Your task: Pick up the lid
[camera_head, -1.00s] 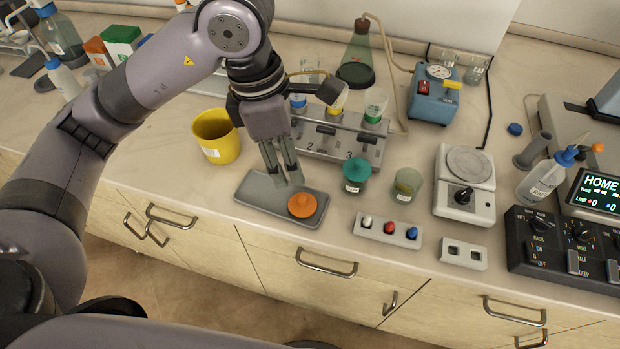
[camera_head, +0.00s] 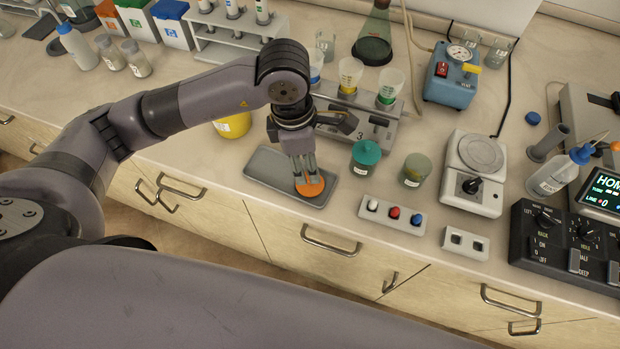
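An orange lid (camera_head: 314,190) lies in a shallow grey tray (camera_head: 265,168) near the bench's front edge. My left gripper (camera_head: 306,180) points down at the lid, with its fingertips right at the lid's upper side and covering part of it. A slim gap shows between the fingers. Whether they grip the lid's top or only stand over it is hard to see. The lid seems to rest in the tray. My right gripper is not in view.
Right of the tray stand a teal-capped jar (camera_head: 365,158) and an open greenish jar (camera_head: 414,170). A rack (camera_head: 372,130) with funnels is behind, and a yellow beaker (camera_head: 232,125) is partly behind my arm.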

